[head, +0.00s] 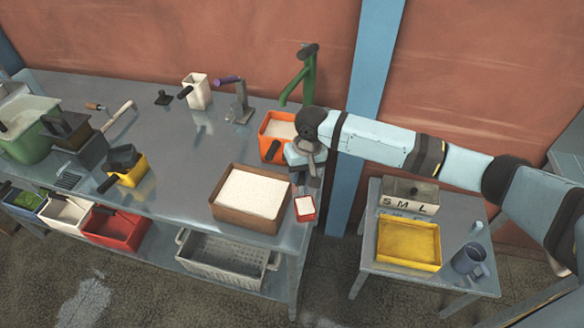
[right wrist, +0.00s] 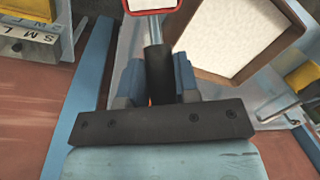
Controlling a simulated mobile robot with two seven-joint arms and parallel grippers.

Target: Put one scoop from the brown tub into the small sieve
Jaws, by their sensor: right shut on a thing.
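My right gripper (head: 304,178) is shut on the black handle of a red-rimmed scoop (head: 305,208); the handle (right wrist: 158,72) stands between the fingers in the right wrist view. The scoop's inside shows white, like powder. It hangs just right of the brown tub (head: 221,212), near the bench's right end, outside the tub's rim. The tub is filled with white powder. I cannot tell for certain which object is the small sieve; a metal stand with a purple handle (head: 240,105) and a green stand (head: 308,75) are at the back. My left gripper is not in view.
An orange tub (head: 267,147) of white powder is behind the brown tub, close to my right arm. A side table holds a yellow tray (head: 408,262), an S M L box (head: 410,194) and a blue mug (head: 468,260). The bench's middle is clear.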

